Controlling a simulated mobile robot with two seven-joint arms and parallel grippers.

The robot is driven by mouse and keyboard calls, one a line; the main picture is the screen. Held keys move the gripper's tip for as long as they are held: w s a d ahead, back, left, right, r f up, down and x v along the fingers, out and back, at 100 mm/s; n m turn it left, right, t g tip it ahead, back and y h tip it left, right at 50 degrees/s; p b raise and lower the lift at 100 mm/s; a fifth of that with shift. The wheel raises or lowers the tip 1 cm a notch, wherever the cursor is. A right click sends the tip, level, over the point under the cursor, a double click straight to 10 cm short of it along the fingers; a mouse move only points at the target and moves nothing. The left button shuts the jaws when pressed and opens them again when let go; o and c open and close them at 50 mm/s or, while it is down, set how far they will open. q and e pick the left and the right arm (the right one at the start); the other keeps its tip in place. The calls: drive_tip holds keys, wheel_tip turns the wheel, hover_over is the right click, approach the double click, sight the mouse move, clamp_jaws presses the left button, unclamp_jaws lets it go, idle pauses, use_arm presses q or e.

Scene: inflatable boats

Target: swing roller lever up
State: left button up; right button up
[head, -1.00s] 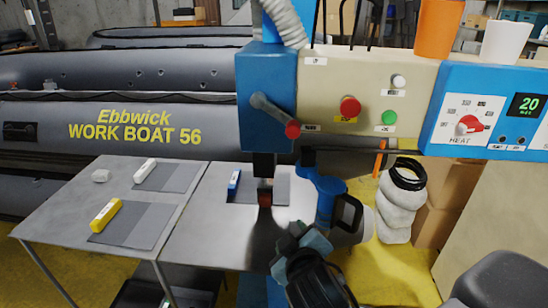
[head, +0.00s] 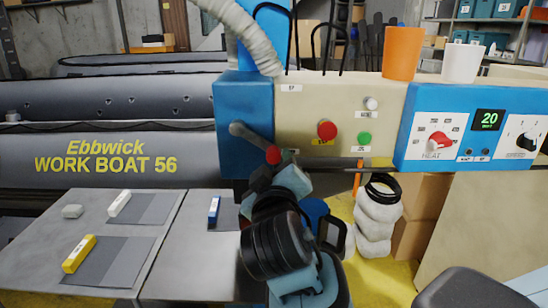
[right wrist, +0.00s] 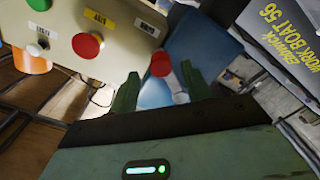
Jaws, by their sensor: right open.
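The roller lever (head: 252,138) is a grey arm on the front of the blue machine housing. It slopes down to the right from its pivot and ends in a red ball knob (head: 273,155). My right gripper (head: 270,178) is raised just below the knob, partly hidden by its own wrist. In the right wrist view the gripper (right wrist: 160,88) has its two green fingers spread apart. The red knob (right wrist: 160,64) and grey lever (right wrist: 176,92) show in the gap between them; I cannot tell whether they touch.
The cream panel beside the lever carries a large red button (head: 327,130) and a green button (head: 364,139). A grey table (head: 165,265) stands below left with a yellow block (head: 79,254) and a blue block (head: 214,210). An orange cup (head: 402,53) stands on top.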

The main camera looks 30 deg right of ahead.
sight(274, 159)
drive_tip(key=shift+x, duration=2.3)
drive_tip(key=shift+a, duration=0.1)
clamp_jaws()
